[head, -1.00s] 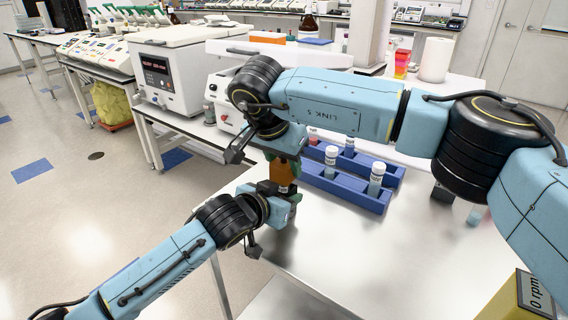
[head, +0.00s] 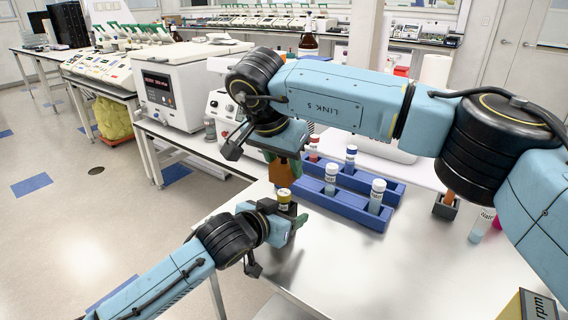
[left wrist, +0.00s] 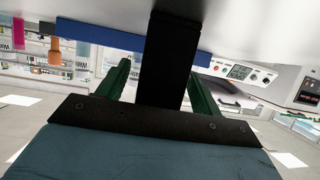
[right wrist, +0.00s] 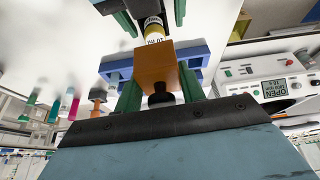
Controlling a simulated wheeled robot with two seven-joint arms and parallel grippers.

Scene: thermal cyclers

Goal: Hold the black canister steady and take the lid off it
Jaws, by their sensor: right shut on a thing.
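My left gripper (head: 290,215) has its green fingers on either side of the black canister (left wrist: 166,65), low over the table. The canister's upper part, with a yellow band and a white label, shows between the fingers in the head view (head: 284,196) and in the right wrist view (right wrist: 153,30). My right gripper (right wrist: 160,88) is shut on an orange-brown block (right wrist: 160,65) with a black knob, seemingly the lid. In the head view the lid (head: 286,172) is just above the canister. Its right edge and the right fingers are partly hidden by my right arm.
A blue rack (head: 347,205) with capped tubes stands close to the right of my grippers. A small dark holder (head: 446,208) and a tube (head: 481,225) stand farther right. A centrifuge-like white machine (head: 165,88) is at the back left.

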